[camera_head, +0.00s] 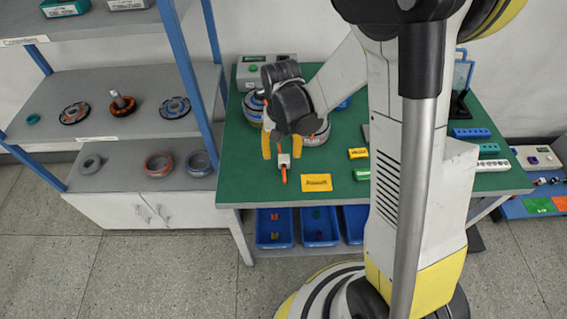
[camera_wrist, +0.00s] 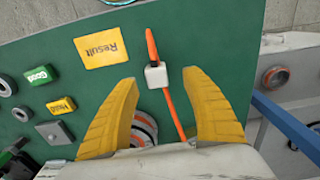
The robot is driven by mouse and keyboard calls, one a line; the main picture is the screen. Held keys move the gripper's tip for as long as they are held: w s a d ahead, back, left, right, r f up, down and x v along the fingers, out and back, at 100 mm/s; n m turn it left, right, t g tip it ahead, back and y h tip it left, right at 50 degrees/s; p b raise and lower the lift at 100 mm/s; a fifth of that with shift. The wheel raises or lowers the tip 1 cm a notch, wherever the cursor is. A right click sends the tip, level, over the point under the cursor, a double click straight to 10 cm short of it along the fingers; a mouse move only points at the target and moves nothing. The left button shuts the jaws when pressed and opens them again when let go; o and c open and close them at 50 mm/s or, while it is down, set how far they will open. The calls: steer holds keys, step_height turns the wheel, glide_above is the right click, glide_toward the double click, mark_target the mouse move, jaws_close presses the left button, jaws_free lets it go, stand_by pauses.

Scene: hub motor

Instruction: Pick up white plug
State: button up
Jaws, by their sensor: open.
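The white plug (camera_head: 284,159) is a small white block on an orange cable, above the green table top. It also shows in the wrist view (camera_wrist: 156,75), with orange cable running from both its ends. My gripper (camera_head: 274,150) has two yellow fingers, spread apart, and is open with nothing held. In the wrist view the plug lies between and a little beyond the two fingertips (camera_wrist: 161,76), apart from both. The lower end of the cable runs back between the fingers. Whether the plug rests on the table cannot be told.
A yellow "Result" card (camera_head: 316,183) lies close to the plug. A motor part (camera_head: 318,135) stands behind my gripper. Green (camera_head: 361,174) and yellow (camera_head: 358,153) labelled blocks lie to the right. A shelf (camera_head: 120,128) with ring parts stands left. Blue bins (camera_head: 320,240) sit under the table.

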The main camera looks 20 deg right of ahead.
mark_target(284, 158)
steer(key=f, duration=0.1)
steer(key=f+b, duration=0.1)
steer(key=f, duration=0.1)
steer(key=f+b, duration=0.1)
steer(key=f, duration=0.1)
steer(key=shift+w+d, duration=0.1)
steer(key=shift+d, duration=0.25)
steer(key=shift+r, duration=0.1)
jaws_close()
